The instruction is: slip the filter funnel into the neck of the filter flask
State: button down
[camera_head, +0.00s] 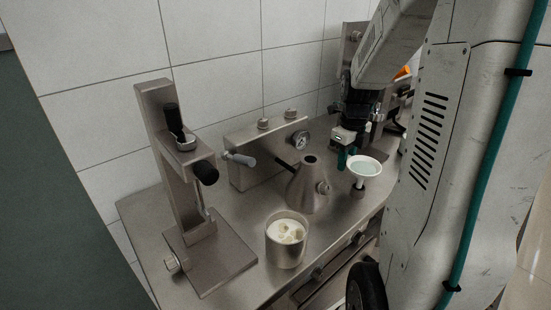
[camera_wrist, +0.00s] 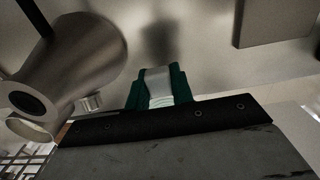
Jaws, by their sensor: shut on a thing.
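The filter funnel (camera_head: 365,169) has a wide pale dish and a short stem beneath. In the head view it is upright, to the right of the filter flask and apart from it. My gripper (camera_head: 345,157), with teal fingertips, is shut on the funnel's dish at its left edge. In the wrist view the teal fingertips (camera_wrist: 156,88) have a pale part between them, and most of the funnel is hidden. The filter flask (camera_head: 306,188) is a metal cone standing on the bench with an open neck and a side port. It also shows in the wrist view (camera_wrist: 82,55).
A metal beaker (camera_head: 286,250) with pale contents stands in front of the flask. A press-like stand (camera_head: 190,190) is at the left. A box with a round gauge (camera_head: 262,150) stands behind the flask. The steel bench (camera_head: 240,210) has some bare room between the stand and the flask.

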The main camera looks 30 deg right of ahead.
jog(key=shift+r, duration=2.75)
